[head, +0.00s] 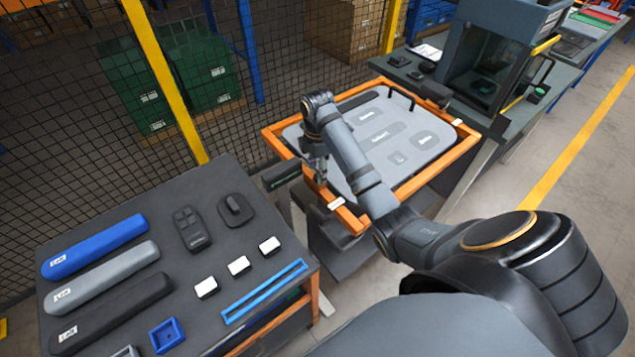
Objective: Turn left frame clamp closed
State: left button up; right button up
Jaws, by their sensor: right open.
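The orange frame (440,163) stands in the middle and holds a light grey door panel (425,113) with dark inlays and printed labels. A dark bar-like part (281,176) sits at the frame's near left corner; it looks like the left frame clamp, but I cannot tell its turn position. My right gripper (322,184) points down over the frame's near left side, just right of that dark part. It is open, and I see nothing held in it. My forearm hides part of the panel and frame. I cannot tell if the fingers touch the clamp. My left gripper is out of view.
A dark table (130,215) at the left bears blue, grey and black long trim pieces, a switch panel, small white blocks and a blue rail (264,291). A mesh fence (285,60) stands behind. A dark machine cabinet (505,50) stands at the back right.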

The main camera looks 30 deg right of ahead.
jog(key=shift+s+f, duration=0.1)
jog(key=shift+f, duration=0.65)
grip_shut()
